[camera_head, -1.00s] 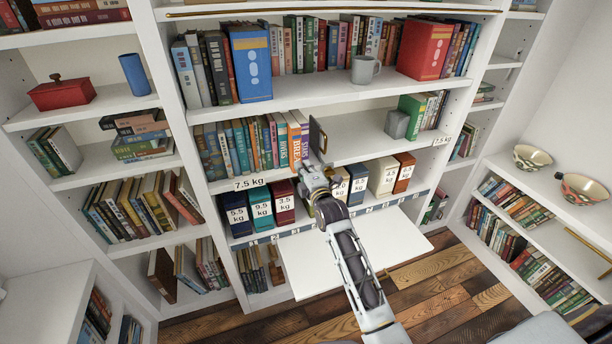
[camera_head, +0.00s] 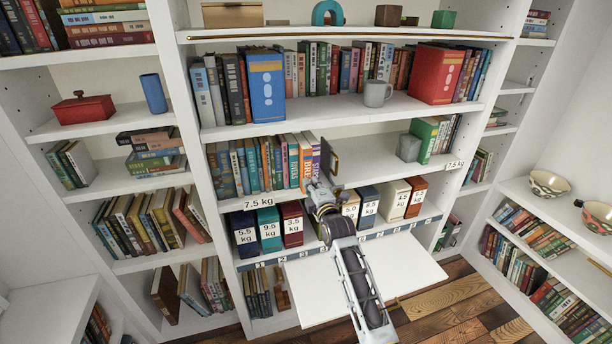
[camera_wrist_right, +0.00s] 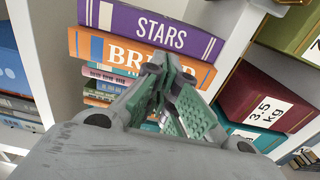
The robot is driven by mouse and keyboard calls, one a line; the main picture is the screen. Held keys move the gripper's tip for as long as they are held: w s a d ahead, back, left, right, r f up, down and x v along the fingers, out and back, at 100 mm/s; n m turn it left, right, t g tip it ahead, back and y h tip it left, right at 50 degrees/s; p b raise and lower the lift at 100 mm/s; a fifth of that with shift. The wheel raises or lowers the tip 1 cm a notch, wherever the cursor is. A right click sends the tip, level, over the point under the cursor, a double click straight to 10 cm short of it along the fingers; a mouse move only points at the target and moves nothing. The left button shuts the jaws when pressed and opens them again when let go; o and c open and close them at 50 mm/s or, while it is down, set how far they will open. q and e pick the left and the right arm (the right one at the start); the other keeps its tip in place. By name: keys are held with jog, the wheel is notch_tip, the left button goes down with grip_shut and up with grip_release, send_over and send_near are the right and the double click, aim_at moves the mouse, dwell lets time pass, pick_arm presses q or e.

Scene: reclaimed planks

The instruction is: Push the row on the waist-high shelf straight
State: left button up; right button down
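The book row (camera_head: 252,166) stands on the waist-high shelf (camera_head: 372,165), left of centre. At its right end are an orange book (camera_head: 305,160) lettered "BRE…" and a purple book (camera_head: 315,150). In the right wrist view the purple book (camera_wrist_right: 160,30) reads "STARS", with the orange book (camera_wrist_right: 125,50) beside it. A dark upright plate (camera_head: 331,160) stands right of the row. My right gripper (camera_head: 320,187) is at the row's right end, in front of the spines. Its fingertips (camera_wrist_right: 165,70) look closed together and empty, over the orange spine; contact is unclear. My left gripper is out of view.
A grey block (camera_head: 408,147) and green book (camera_head: 423,140) stand farther right on this shelf, with bare board between. Weight-labelled boxes (camera_head: 268,230) line the shelf below. A white board (camera_head: 365,280) juts out under them. A mug (camera_head: 376,93) is above.

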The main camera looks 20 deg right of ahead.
aim_at(306, 175)
jog(key=shift+w+a+b, duration=0.1)
jog(key=shift+w+b, duration=0.6)
jog(key=shift+w, duration=2.3)
dwell(1.0)
jog(key=shift+s+p, duration=0.7)
jog(key=shift+s, duration=0.1)
jog(key=shift+s+p, duration=0.8)
jog(key=shift+s, duration=0.45)
